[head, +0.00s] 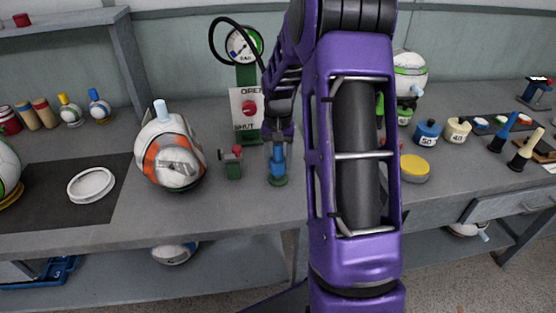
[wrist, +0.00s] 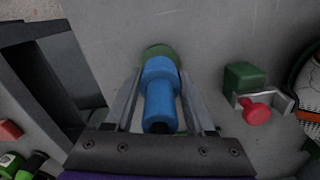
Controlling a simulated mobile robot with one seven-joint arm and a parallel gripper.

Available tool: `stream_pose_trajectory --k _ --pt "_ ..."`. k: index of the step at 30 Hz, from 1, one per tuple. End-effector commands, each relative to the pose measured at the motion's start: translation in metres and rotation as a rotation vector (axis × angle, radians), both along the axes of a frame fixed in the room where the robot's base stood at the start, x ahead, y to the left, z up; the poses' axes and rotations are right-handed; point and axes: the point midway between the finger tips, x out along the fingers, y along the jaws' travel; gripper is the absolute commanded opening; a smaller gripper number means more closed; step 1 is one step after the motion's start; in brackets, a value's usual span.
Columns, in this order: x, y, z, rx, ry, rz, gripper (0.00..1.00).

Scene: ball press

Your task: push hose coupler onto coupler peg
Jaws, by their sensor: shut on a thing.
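The blue hose coupler (head: 278,164) stands upright on the bench, in line above a round green base (head: 278,181), where the coupler peg would be; the peg itself is hidden. My gripper (head: 278,148) points down from above, its fingers on both sides of the coupler. In the wrist view, my gripper (wrist: 160,78) is shut on the blue coupler (wrist: 160,100), and the green base (wrist: 158,50) shows just past its wider collar. I cannot tell how far down the coupler sits.
A green block (head: 233,167) with a red handle stands close left of the base. An orange-and-white ball (head: 170,152) is further left. Behind are a gauge (head: 243,45) with a black hose (head: 216,30) and an open/shut panel (head: 247,112). My arm covers the bench to the right.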

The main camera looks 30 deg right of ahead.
Motion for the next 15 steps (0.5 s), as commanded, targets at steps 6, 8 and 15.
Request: stream_pose_trajectory --k 6,8,15 --pt "0.000 0.000 -0.007 0.000 0.000 0.000 0.00" --pt "0.000 0.000 -0.008 0.000 0.000 0.000 0.00" --pt "0.000 0.000 -0.014 0.000 0.000 0.000 0.00"
